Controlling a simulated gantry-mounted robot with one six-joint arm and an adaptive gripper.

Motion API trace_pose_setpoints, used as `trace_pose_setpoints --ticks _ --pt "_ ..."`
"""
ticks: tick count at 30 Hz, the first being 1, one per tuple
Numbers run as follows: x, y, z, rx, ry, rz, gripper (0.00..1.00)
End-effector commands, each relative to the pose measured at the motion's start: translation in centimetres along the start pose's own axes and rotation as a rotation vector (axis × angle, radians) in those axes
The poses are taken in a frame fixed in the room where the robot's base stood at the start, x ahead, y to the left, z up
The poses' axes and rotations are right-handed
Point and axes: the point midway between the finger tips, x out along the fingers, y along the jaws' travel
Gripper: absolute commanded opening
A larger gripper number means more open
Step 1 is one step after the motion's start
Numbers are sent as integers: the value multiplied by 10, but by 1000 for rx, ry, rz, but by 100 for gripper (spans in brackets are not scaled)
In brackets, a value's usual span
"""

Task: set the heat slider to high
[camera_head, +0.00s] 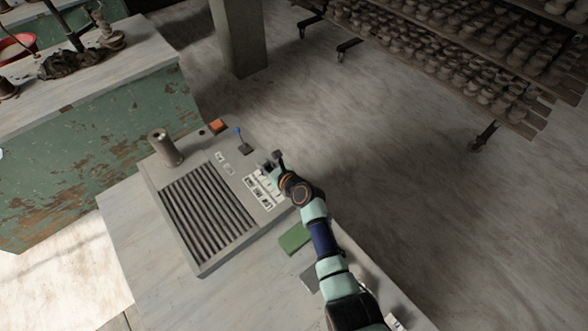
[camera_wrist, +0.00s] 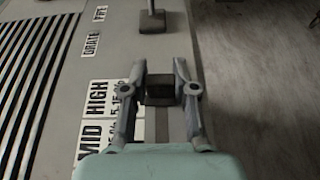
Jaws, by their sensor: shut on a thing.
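The heat slider's dark square knob (camera_wrist: 159,91) sits between the two fingers of my gripper (camera_wrist: 160,90) in the wrist view, and the fingers are shut on it. The knob is beside the white HIGH label (camera_wrist: 97,98). The MID label (camera_wrist: 90,145) is lower in the picture, partly cut off by my gripper body. A dark slider track (camera_wrist: 162,128) runs down from the knob. In the head view my gripper (camera_head: 273,160) is at the right edge of the grey panel (camera_head: 155,180); the knob cannot be made out clearly there.
A lever with a blue tip (camera_head: 239,133) stands just beyond my gripper; its base (camera_wrist: 152,20) shows in the wrist view. An orange block (camera_head: 217,126) and a grey cylinder (camera_head: 165,148) are on the panel's far side. A green block (camera_head: 295,239) lies near my arm.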

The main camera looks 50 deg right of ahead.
Motion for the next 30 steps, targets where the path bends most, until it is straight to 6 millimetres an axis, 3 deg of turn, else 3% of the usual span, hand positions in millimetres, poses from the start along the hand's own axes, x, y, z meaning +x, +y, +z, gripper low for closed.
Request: trace_pose_setpoints --ticks 8,9,14,23,26,30 --pt "2 1 -2 -1 4 0 0" --pt "2 1 -2 -2 4 0 30" --pt "1 1 -2 -1 3 0 54" --pt "0 0 -1 -1 2 0 54" --pt "-8 0 -2 -2 0 -1 54" --pt "-33 0 -2 -2 1 -3 54"
